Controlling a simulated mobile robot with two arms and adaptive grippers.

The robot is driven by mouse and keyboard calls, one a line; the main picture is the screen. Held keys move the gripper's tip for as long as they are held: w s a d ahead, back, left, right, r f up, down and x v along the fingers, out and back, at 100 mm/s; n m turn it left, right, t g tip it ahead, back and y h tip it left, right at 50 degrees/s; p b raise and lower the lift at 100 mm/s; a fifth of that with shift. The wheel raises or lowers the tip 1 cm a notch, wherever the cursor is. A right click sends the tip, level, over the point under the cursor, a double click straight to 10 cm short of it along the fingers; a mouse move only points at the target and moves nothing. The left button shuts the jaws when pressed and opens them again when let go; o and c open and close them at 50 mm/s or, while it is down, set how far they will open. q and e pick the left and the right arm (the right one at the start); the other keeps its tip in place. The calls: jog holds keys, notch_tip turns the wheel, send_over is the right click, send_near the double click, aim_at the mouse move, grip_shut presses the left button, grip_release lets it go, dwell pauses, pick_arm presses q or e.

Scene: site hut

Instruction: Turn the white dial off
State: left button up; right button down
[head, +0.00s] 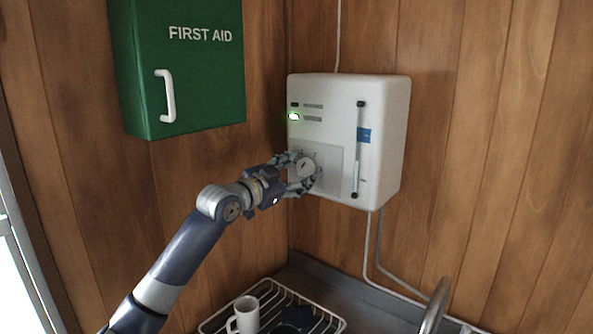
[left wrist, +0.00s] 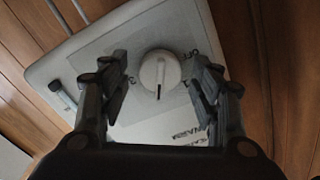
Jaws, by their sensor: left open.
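The white dial (head: 306,167) sits on a grey panel on the front of a white wall unit (head: 384,120). In the left wrist view the round dial (left wrist: 160,70) shows a dark pointer mark toward the bottom of the picture. My left gripper (head: 305,174) is at the dial, with its fingers around it. In the left wrist view the open fingers (left wrist: 160,88) stand on either side of the dial, with gaps between. Some printed marks beside the dial are partly hidden by the fingers. My right gripper is not in view.
A green first aid cabinet (head: 190,75) with a white handle hangs left of the unit. A green light (head: 293,116) glows on the unit. Below are a dish rack (head: 272,290), a white mug (head: 245,315) and a tap (head: 435,305). Pipes run down the wall.

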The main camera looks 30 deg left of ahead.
pick_arm(q)
jog(key=c, duration=0.4)
jog(key=shift+s, duration=0.1)
jog(key=c, duration=0.7)
jog(key=shift+o, duration=0.2)
jog(key=n+p, duration=0.1)
jog(key=n, duration=0.2)
jog(key=shift+r+n, duration=0.1)
jog(key=shift+n, duration=0.3)
jog(key=n+p, duration=0.1)
jog(key=n, duration=0.2)
jog(key=shift+n+p, duration=0.3)
jog(key=shift+p, duration=0.1)
jog(key=n+p, duration=0.2)
jog(key=n, duration=0.1)
jog(key=shift+d+n, duration=0.1)
jog(key=shift+n, duration=0.3)
jog(key=n+p, duration=0.2)
jog(key=n, duration=0.5)
jog(key=shift+p, duration=0.3)
jog(key=n, duration=0.5)
jog(key=shift+n, duration=0.4)
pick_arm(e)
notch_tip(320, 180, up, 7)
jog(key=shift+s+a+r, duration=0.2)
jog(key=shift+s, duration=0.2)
